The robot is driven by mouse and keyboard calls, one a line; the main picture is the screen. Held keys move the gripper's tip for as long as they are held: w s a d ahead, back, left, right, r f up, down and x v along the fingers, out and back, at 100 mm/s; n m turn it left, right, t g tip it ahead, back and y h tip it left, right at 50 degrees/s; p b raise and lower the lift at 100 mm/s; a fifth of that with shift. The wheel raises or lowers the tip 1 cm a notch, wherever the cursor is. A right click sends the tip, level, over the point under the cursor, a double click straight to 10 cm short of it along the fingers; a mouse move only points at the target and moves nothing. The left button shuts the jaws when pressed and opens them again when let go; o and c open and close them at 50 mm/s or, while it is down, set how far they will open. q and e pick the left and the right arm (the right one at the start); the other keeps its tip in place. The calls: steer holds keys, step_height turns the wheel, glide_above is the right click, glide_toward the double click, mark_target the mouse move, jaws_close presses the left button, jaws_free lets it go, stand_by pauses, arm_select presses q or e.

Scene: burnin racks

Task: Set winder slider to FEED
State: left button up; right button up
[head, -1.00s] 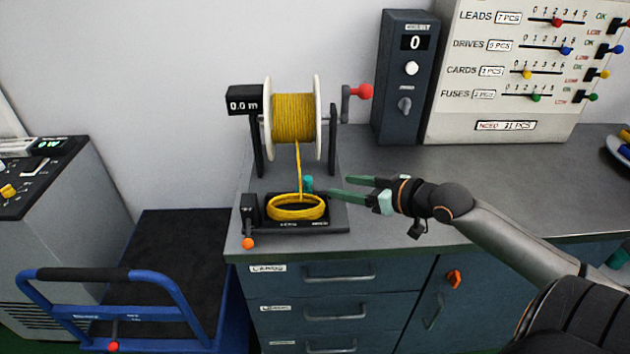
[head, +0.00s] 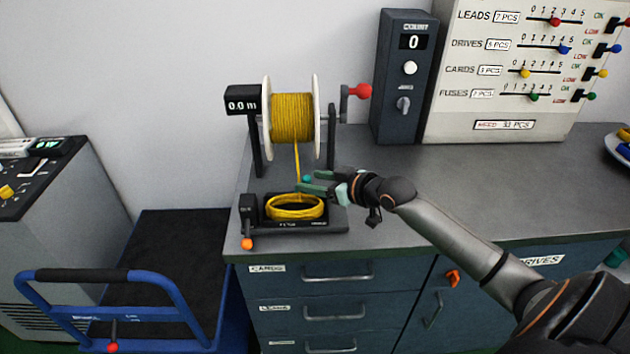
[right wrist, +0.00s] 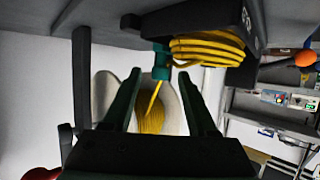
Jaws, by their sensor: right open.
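The winder has a white-flanged spool of yellow cable (head: 293,117) on a black stand. Its black base (head: 335,219) holds a yellow coil (head: 295,207). A small teal slider knob (head: 307,179) stands at the back of the base, and it also shows in the right wrist view (right wrist: 161,61). My right gripper (head: 307,182) is open at the knob. In the right wrist view the knob lies in line with the gap between the fingertips (right wrist: 159,75); I cannot tell whether they touch it. The slider's labels are too small to read. My left gripper is out of view.
A red-knobbed crank (head: 358,92) sticks out right of the spool. An orange-tipped lever (head: 247,243) is at the base's front left. A dark counter box (head: 405,75) and a slider panel (head: 505,100) stand behind.

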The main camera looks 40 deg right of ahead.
steer(key=shift+c, duration=0.3)
jaws_close()
stand_by(1.1)
